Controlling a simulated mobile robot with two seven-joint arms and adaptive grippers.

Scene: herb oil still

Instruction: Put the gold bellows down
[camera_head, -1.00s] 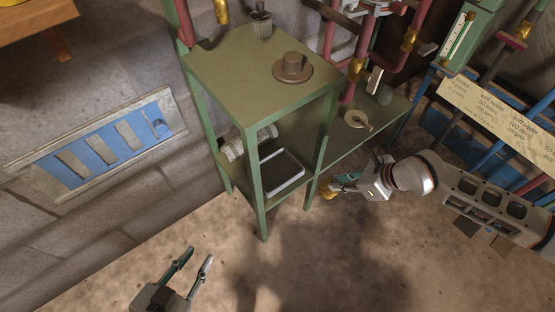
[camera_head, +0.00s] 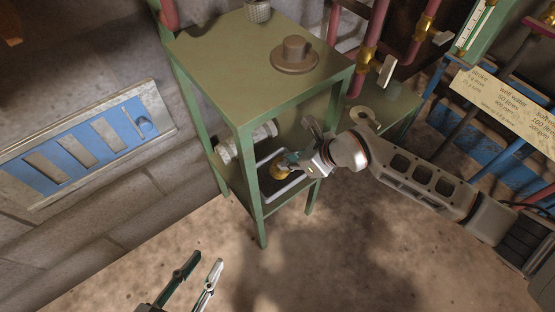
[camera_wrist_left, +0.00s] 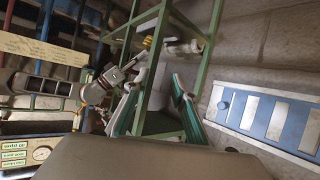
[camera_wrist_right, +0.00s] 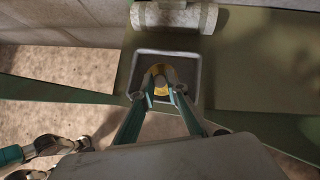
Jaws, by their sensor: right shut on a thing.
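The gold bellows (camera_wrist_right: 160,70) shows between the fingertips of my right gripper (camera_wrist_right: 163,90) in the right wrist view. The right gripper is shut on it, over a dark tray with a pale rim (camera_wrist_right: 196,57) on the lower shelf of the green stand. In the head view the bellows (camera_head: 278,172) and right gripper (camera_head: 292,164) are inside the stand's lower level, partly covering the tray (camera_head: 262,162). I cannot tell whether the bellows touches the tray. My left gripper (camera_head: 200,277) is open and empty above the floor at the lower left.
The green stand's top (camera_head: 225,65) holds a brown hat-like object (camera_head: 295,54) and a grey pot (camera_head: 258,11). A whitish roll (camera_wrist_right: 174,17) lies behind the tray. Green legs (camera_head: 252,190) stand close around my right gripper. Pipes rise at the right.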

